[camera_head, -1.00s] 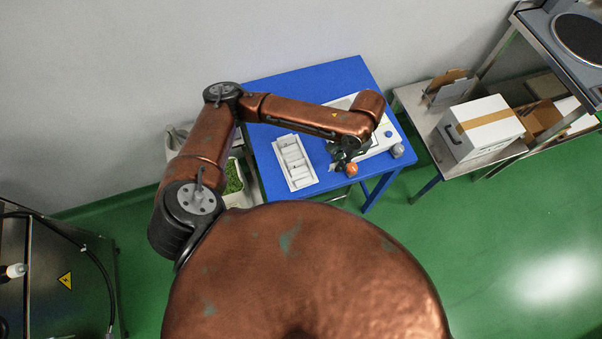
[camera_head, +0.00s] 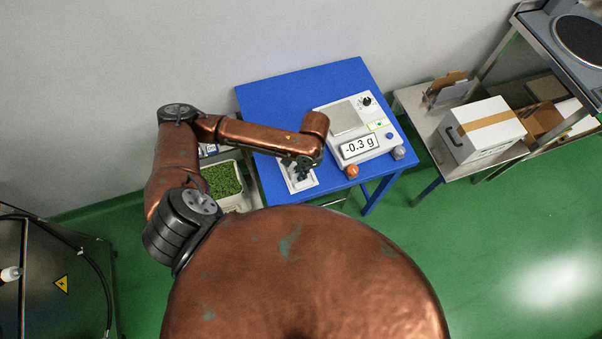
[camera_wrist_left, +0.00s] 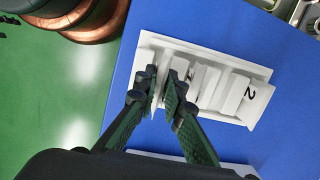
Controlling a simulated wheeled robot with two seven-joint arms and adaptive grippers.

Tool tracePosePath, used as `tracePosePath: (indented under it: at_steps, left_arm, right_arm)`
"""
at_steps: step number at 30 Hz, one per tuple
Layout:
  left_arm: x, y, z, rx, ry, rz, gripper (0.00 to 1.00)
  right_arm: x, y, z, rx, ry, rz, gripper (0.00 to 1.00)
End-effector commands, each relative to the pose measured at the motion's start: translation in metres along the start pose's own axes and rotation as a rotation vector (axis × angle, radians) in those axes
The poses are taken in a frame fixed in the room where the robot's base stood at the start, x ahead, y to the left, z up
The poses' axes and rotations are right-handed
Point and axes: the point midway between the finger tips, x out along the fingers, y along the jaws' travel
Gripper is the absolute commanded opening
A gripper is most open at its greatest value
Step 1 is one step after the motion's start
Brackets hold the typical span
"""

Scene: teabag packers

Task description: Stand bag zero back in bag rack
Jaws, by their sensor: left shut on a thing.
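The bag rack (camera_head: 309,184) is a white tray on the blue table, partly hidden by my left arm in the head view. In the left wrist view the rack (camera_wrist_left: 205,48) holds several white bags (camera_wrist_left: 208,86) standing in a row, with a "2" on the one at the right end. My left gripper (camera_head: 301,170) is over the rack. In the wrist view its fingers (camera_wrist_left: 163,80) are at the rack's left part, shut on a thin white bag (camera_wrist_left: 161,88), mostly hidden between them. I cannot read its number or tell whether it touches the rack floor.
A scale (camera_head: 345,119) reading -0.3 g stands right of the rack, its plate empty. A bin of green leaves (camera_head: 223,179) is left of the table. The back of the blue table is clear.

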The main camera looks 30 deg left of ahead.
Motion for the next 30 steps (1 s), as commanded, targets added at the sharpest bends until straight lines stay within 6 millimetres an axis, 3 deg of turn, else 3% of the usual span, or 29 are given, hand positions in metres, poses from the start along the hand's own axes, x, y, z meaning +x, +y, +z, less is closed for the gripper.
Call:
tracePosePath:
  at_steps: [2,24,30]
  left_arm:
    - [0.008,0.000,-0.001,-0.001,0.000,0.000,0.04]
    - [0.022,0.001,-0.003,-0.001,-0.002,0.002,0.03]
    - [0.025,0.002,-0.002,-0.002,-0.006,0.006,0.21]
  right_arm:
    - [0.002,0.000,0.001,0.000,-0.001,0.000,0.66]
    - [-0.004,0.006,0.002,-0.003,-0.003,0.006,0.66]
    - [-0.003,0.006,0.002,-0.003,-0.003,0.006,0.66]
